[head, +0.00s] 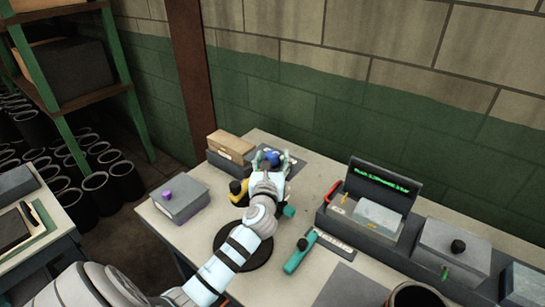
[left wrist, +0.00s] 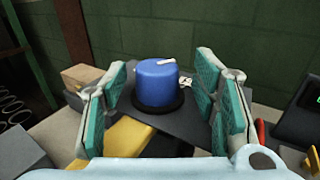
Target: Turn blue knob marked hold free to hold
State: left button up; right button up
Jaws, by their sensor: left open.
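The blue knob (left wrist: 157,84) has a white pointer mark on top and stands on a dark plate (left wrist: 185,130). In the left wrist view the pointer aims toward the right. In the head view the knob (head: 272,157) shows small, partly hidden by my left gripper. My left gripper (left wrist: 160,100) is open, with one teal-padded finger on each side of the knob and a visible gap to it. In the head view the left gripper (head: 270,161) reaches over the back of the table. The markings by the knob are too small to read. My right gripper is not in view.
A yellow object (left wrist: 128,137) lies just in front of the knob. A cardboard box (head: 231,146) stands behind left, and a grey box with a purple knob (head: 180,199) stands left. A console with a green display (head: 384,183) stands right. The wall is close behind.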

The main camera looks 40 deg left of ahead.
pick_arm(q)
jog(key=shift+w+a, duration=0.35)
jog(key=shift+w, duration=0.1)
jog(key=shift+a+r, duration=0.1)
jog(key=shift+a, duration=0.05)
jog(key=shift+w, duration=0.1)
jog(key=c, duration=1.2)
